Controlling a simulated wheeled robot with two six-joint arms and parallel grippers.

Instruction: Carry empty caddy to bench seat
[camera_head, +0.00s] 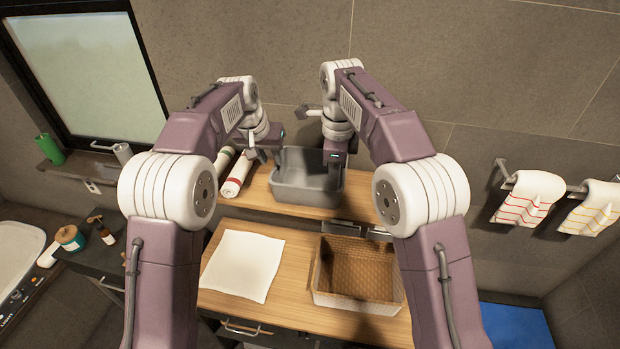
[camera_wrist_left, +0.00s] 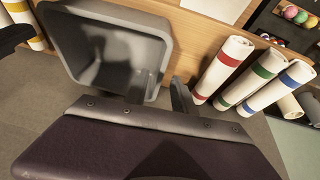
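The caddy is a grey, rectangular open bin (camera_head: 308,190) on the wooden surface against the back wall. It looks empty inside. In the left wrist view the caddy (camera_wrist_left: 152,18) fills the upper left. My left gripper (camera_head: 266,152) is at the caddy's left side. In the left wrist view its fingers (camera_wrist_left: 158,92) stand apart on either side of the caddy's rim, with a gap visible beside the outer finger. My right gripper (camera_head: 335,158) is at the caddy's right wall; its fingers are too small and hidden to read.
Rolled towels (camera_head: 237,175) lie just left of the caddy; several banded rolls (camera_wrist_left: 222,68) show in the wrist view. A white cloth (camera_head: 243,265) and a wicker basket (camera_head: 358,298) are on the nearer wooden top (camera_head: 296,290). Striped towels (camera_head: 530,198) hang at right.

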